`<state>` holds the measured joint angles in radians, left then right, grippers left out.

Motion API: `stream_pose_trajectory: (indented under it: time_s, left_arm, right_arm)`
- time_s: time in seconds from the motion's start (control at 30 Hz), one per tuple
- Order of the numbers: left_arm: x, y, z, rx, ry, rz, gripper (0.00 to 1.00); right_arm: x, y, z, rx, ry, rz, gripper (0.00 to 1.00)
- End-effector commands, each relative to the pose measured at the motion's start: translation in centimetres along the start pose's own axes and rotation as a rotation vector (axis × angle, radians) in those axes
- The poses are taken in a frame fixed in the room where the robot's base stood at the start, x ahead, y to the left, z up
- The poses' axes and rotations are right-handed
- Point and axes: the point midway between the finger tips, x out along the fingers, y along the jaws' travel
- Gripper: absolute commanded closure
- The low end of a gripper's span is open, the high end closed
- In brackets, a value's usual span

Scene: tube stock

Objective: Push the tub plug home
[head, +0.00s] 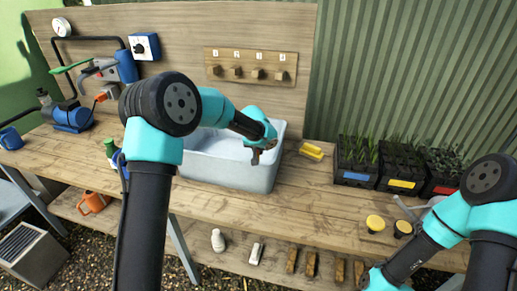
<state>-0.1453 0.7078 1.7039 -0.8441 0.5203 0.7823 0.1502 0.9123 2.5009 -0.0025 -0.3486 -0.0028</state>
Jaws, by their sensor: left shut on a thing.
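The grey-white tub (228,174) stands on the wooden bench, left of the middle. My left gripper (257,157) reaches over it from the left and points down near its right end. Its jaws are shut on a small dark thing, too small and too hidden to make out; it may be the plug. I cannot see a plug or the drain apart from this. My arm and the tub's front wall hide much of the tub's floor. My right gripper (369,283) is low at the bottom right, off the bench front; its jaws cannot be made out.
A yellow sponge-like block (311,150) lies right of the tub. Plant trays (357,178) stand at the back right. A board with several knobs (251,66) hangs behind.

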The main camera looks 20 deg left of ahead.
Motion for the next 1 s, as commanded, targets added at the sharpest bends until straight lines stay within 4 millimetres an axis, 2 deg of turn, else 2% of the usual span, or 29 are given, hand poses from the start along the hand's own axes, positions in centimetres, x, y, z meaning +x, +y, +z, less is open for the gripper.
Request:
stream_pose_trajectory:
  time_s: [0.47,0.5,0.8,1.0]
  left_arm:
    - [0.01,0.02,0.01,-0.001,0.000,0.000,1.00]
    - [0.01,0.02,0.01,-0.001,0.000,0.000,0.84]
    - [0.02,0.02,0.02,-0.001,0.000,0.000,0.56]
    - [0.04,0.02,0.05,-0.001,-0.001,0.000,0.56]
  right_arm:
    - [0.00,0.00,0.00,0.000,0.000,0.000,0.24]
    - [0.00,0.00,0.00,0.000,0.000,0.000,0.24]
    - [0.00,0.00,0.00,0.000,0.000,0.000,0.24]
    - [0.00,0.00,0.00,0.000,0.000,0.000,0.24]
